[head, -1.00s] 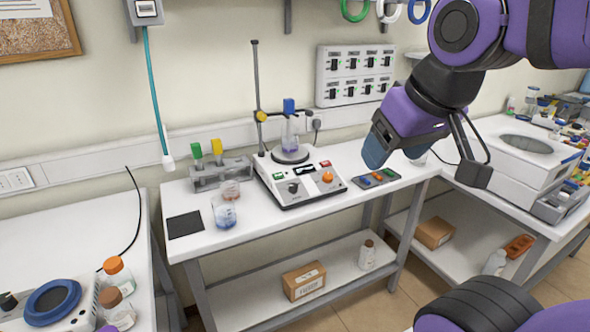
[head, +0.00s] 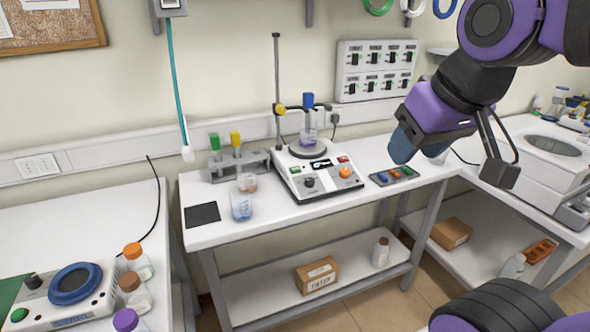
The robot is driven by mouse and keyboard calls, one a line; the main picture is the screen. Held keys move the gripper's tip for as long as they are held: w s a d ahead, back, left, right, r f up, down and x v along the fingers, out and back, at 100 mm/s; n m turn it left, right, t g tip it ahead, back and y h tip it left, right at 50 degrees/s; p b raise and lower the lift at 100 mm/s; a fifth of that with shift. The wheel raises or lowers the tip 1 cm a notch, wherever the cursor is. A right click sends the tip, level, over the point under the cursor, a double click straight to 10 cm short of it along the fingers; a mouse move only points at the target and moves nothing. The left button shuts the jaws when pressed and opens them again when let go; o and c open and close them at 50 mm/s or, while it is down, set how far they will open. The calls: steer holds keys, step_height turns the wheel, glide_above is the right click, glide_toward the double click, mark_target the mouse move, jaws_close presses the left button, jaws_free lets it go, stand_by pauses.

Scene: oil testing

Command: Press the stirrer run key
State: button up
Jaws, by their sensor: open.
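The stirrer (head: 325,193) is a white and dark unit on the middle bench. Its front panel carries a dark display, a small green key (head: 295,169), a small red key (head: 343,159), a black knob and an orange knob. Any key labels are too small to read. A flask with a blue top (head: 309,125) sits over the stirrer's plate beside an upright rod. My gripper (head: 454,160) is open and empty. It appears to the right of the stirrer in the picture, in front of the bench's right end, apart from the keys.
A beaker of blue liquid (head: 241,208), a black pad (head: 202,215) and a rack with green and yellow tops (head: 239,168) lie left of the stirrer. A small tray (head: 394,176) lies right of it. A wall switch panel (head: 377,71) hangs behind.

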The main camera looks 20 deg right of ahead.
jaws_close()
stand_by(1.4)
